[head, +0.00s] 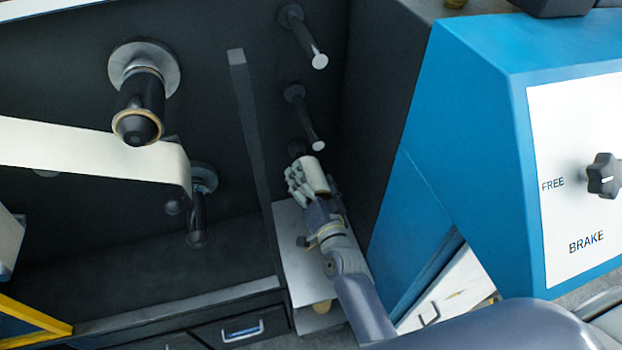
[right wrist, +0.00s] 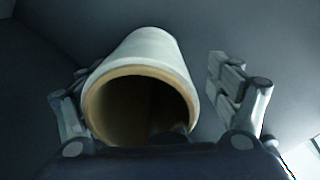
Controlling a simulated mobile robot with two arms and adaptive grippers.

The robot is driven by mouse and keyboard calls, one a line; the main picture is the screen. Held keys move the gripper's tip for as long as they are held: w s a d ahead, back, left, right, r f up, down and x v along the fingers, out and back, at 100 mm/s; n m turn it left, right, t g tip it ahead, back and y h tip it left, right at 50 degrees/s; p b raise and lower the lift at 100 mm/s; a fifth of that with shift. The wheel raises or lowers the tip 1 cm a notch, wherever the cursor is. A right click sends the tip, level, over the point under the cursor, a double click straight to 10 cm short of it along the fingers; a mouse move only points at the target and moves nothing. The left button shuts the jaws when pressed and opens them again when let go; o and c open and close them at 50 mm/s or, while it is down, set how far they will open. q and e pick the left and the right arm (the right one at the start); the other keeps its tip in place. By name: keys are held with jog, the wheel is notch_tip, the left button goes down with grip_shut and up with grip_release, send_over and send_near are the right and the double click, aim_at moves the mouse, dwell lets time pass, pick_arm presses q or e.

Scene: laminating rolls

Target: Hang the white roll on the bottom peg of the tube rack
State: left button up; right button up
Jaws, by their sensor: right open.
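The white roll (head: 315,174) is a short hollow tube at the lower end of the rack's column of pegs. My right gripper (head: 305,188) is around its near end. In the right wrist view the roll (right wrist: 148,52) shows its open tan-rimmed end between the open fingers (right wrist: 155,108), with a clear gap to the right finger. The bottom peg (head: 297,148) is mostly hidden behind the roll; the roll appears lined up with it, but I cannot tell how far it is on. The middle peg (head: 303,116) and top peg (head: 303,38) are bare. My left gripper is not in view.
A dark upright post (head: 251,150) stands left of the pegs. A blue machine housing (head: 465,140) with a knob panel stands right. A white shelf (head: 290,240) lies below the roll, and large roller spindles (head: 142,95) are at left.

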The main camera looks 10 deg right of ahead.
jog(key=shift+r, duration=0.45)
jog(key=shift+s+a+f, duration=0.1)
jog(key=shift+s+f, duration=0.15)
jog(key=shift+s, duration=0.25)
jog(key=shift+s+f, duration=0.25)
jog(key=shift+s, duration=0.2)
jog(key=s, duration=0.5)
jog(key=shift+r, duration=0.2)
jog(key=shift+s+d+f, duration=0.15)
jog(key=shift+s+d, duration=0.05)
jog(key=shift+s, duration=0.25)
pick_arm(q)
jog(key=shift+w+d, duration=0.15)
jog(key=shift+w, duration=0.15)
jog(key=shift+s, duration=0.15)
pick_arm(e)
jog(key=shift+s, duration=0.2)
